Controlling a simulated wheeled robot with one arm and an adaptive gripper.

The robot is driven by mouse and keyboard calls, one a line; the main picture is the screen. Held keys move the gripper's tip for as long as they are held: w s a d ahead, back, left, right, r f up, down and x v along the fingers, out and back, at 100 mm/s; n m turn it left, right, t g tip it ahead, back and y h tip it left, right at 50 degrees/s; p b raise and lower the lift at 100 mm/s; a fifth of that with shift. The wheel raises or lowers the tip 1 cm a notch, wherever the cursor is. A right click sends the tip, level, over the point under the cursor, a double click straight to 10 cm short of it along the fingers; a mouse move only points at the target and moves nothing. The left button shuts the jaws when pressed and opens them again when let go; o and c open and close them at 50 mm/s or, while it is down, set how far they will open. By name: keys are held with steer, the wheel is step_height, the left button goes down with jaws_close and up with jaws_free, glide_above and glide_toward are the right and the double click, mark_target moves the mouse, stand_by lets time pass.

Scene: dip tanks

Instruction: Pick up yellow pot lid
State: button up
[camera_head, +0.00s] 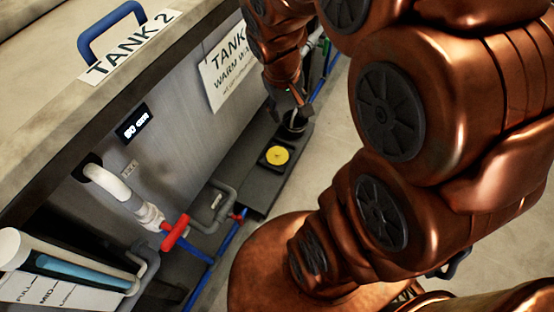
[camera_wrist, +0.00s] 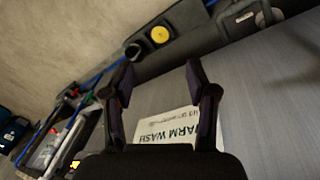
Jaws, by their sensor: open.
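The yellow pot lid (camera_head: 276,155) is a small yellow disc set in a dark square holder on a low dark ledge along the tank's foot. In the wrist view the yellow lid (camera_wrist: 160,35) lies beyond the fingertips, near the top. My gripper (camera_head: 290,97) is above the far part of the ledge, apart from the lid and farther back in the head view. In the wrist view my gripper (camera_wrist: 160,80) is open, with two dark fingers spread and nothing between them. The lid is not hidden in either view.
A dark round cup (camera_head: 294,127) stands just behind the lid. The tank wall with a "WARM WASH" sign (camera_head: 228,75) rises left of the ledge. Pipes with a red valve handle (camera_head: 175,232) and a blue pipe (camera_head: 200,285) are nearer. Bare floor (camera_head: 300,188) lies right of the ledge.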

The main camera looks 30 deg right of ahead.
steer(key=w+d+f+n+t+b, duration=0.1)
steer(key=w+d+f+t+b, duration=0.1)
steer(key=w+d+f+b, duration=0.75)
steer(key=w+d+f+t+b, duration=0.2)
steer(key=w+d+f, duration=0.4)
steer(key=f, duration=0.9)
steer(key=w+d+f+n+t+b, duration=0.15)
steer(key=w+d+f+b, duration=0.4)
steer(key=w+f, duration=0.55)
steer(key=t+y+b, duration=0.5)
steer(key=t+b, duration=0.2)
steer(key=b, duration=0.8)
glide_toward(280, 157)
steer(key=w+r, duration=0.2)
steer(key=shift+w+d+r+n+g, duration=0.25)
steer(key=shift+w+d+r+n, duration=0.05)
steer(key=shift+w+d+n, duration=0.05)
steer(key=shift+s+a+f, duration=0.15)
steer(key=shift+a+f, duration=0.05)
steer(key=shift+f, duration=0.05)
steer(key=shift+a+f, duration=0.1)
steer(key=shift+f, duration=0.1)
steer(key=shift+w+a+f+b, duration=0.3)
steer(key=shift+w, duration=0.25)
steer(key=b+x, duration=0.3)
steer(key=x, duration=0.2)
steer(key=shift+w+a+f, duration=0.1)
steer(key=shift+w+a, duration=0.15)
steer(key=shift+w, duration=0.35)
